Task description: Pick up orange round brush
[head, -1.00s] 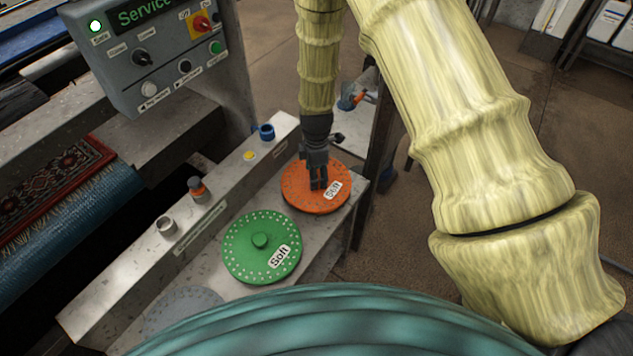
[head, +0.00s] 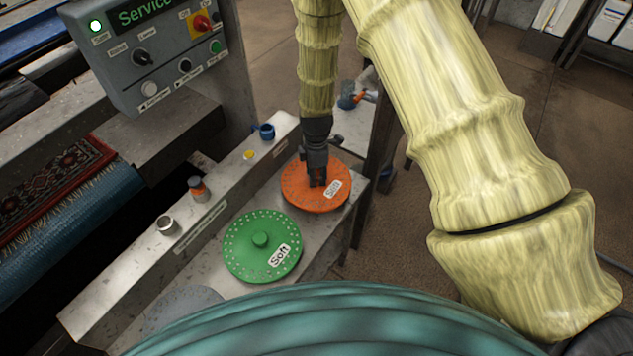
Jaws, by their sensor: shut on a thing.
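The orange round brush (head: 300,194) is a flat disc with small holes and a white label. It lies on the grey metal shelf (head: 214,290) at the right end. My gripper (head: 318,183) points down over its middle and is shut on it, most likely at a centre knob like the green disc's. The fingers hide that spot. I see no clear gap between the disc and the shelf.
A green round brush (head: 245,233) labelled Soft lies to the left, and a grey disc (head: 180,308) is partly hidden. A raised ledge (head: 140,262) with small fittings runs behind. A control box (head: 150,60) stands upper left.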

